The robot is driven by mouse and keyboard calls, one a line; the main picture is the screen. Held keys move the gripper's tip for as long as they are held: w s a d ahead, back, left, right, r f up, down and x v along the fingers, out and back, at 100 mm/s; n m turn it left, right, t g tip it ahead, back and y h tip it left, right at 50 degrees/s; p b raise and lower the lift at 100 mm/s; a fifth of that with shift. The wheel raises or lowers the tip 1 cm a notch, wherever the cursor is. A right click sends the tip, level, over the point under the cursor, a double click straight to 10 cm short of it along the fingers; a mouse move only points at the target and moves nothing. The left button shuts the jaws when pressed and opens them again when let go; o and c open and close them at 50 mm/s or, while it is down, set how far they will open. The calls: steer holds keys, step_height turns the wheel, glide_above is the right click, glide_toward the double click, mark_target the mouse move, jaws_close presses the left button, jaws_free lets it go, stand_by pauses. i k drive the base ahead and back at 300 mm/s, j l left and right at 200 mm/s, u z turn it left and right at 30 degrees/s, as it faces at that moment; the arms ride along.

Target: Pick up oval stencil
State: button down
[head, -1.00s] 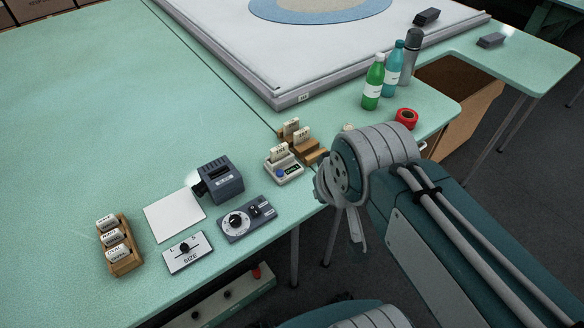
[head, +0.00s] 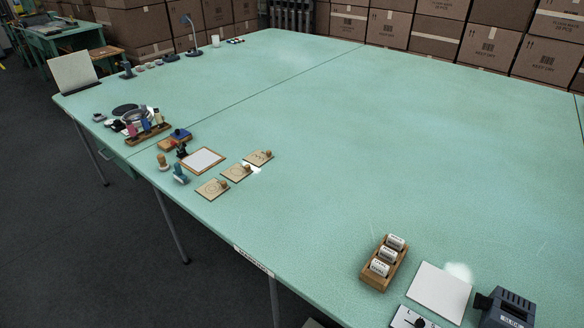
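Three flat wooden plates with round knobs lie in a row near the left edge of the green table: a near plate (head: 208,190), a middle plate (head: 234,174) and a far plate (head: 257,159). They look like stencils. Their cut-out shapes are too small to read, so I cannot tell which is the oval one. My arm and gripper are not in view now.
A framed white pad (head: 203,160) and a teal stamp (head: 180,173) lie beside the plates. A wooden rack of labelled blocks (head: 369,276), a white sheet (head: 440,290) and a dark device (head: 507,307) are at lower right. The table's middle is clear.

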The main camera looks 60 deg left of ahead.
mark_target(237, 173)
steer(key=k+j+u, duration=0.2)
steer(key=j, duration=0.4)
steer(key=i+j+u, duration=0.15)
steer(key=j, duration=0.45)
steer(key=j+u, duration=0.2)
steer(key=j, duration=0.45)
steer(key=j+u, duration=0.15)
steer(key=j, duration=0.45)
steer(key=j+u, duration=0.2)
steer(key=j, duration=0.45)
steer(key=i+j+u, duration=0.15)
steer(key=j, duration=0.4)
